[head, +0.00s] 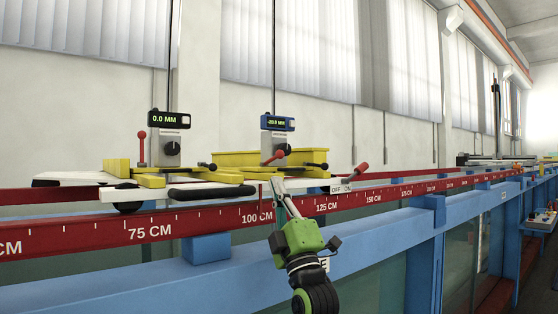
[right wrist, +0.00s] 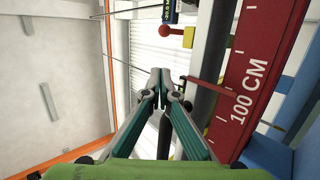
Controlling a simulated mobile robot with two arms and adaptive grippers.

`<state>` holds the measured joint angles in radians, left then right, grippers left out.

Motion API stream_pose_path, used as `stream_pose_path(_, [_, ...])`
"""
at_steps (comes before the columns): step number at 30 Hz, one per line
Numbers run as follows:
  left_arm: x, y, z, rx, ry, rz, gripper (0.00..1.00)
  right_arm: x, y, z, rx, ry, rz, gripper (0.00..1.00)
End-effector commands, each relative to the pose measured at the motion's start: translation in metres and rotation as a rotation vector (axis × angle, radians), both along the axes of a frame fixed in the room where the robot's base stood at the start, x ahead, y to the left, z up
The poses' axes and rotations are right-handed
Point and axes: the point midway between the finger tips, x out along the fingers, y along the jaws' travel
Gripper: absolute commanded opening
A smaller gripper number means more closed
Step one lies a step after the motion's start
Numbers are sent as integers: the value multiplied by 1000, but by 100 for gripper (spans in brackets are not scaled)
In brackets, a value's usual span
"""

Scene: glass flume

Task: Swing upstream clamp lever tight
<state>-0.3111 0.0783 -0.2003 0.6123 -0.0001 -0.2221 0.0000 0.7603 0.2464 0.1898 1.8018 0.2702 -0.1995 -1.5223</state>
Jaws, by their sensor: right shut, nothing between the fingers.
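A lever with a red knob (head: 141,134) stands upright beside the left gauge. A second red-knobbed lever (head: 274,157) is tilted in front of the right gauge. The frames do not say which one is upstream. In the right wrist view, a red knob (right wrist: 164,30) on a short lever sticks out from a yellow block (right wrist: 188,37). My right gripper (head: 278,184) is below the second lever, in front of the carriage; its fingers are closed together and empty. In the right wrist view its fingertips (right wrist: 161,77) are apart from the red knob. My left gripper is not in view.
The left gauge display (head: 170,119) reads 0.0 MM; the right one (head: 278,123) reads a negative value. A red-tipped ON/OFF lever (head: 361,169) is to the right. The red scale rail (head: 180,222) and blue beam (head: 130,272) run along the front.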

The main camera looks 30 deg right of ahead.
Motion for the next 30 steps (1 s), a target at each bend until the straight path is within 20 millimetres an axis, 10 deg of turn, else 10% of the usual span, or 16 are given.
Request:
stream_pose_path(7, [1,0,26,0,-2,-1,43,34,-10,41,-1,2,-3,0])
stream_pose_path(15, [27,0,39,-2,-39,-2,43,47,-34,50,-2,1,-1,0])
stream_pose_path(30, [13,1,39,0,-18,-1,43,48,-37,51,-1,5,1,0])
